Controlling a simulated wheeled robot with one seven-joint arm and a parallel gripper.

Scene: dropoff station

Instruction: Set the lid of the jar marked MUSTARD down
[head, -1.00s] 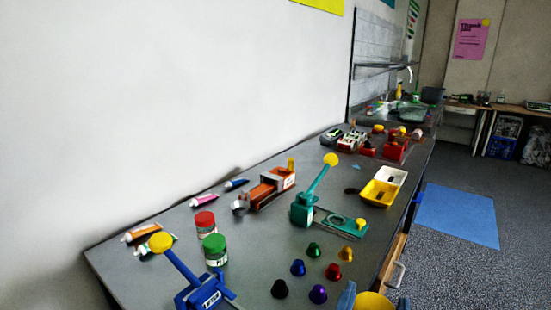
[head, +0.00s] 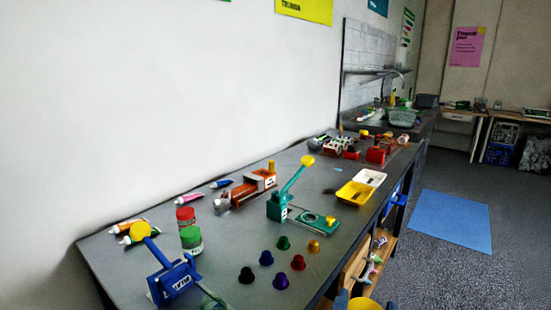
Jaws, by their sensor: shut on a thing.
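Two jars stand on the dark bench at the left. One has a red lid (head: 185,212) and the other, just in front of it, has a green lid (head: 190,233). The front jar (head: 192,248) has a pale label with dark lettering too small to read, so I cannot tell which jar is marked MUSTARD. Both lids appear to sit on their jars. My gripper is not in this view, and neither is anything it holds.
A blue lever press (head: 174,278) and a teal one (head: 279,207) stand on the bench (head: 225,285). Yellow and white trays (head: 355,193) are at the right edge.

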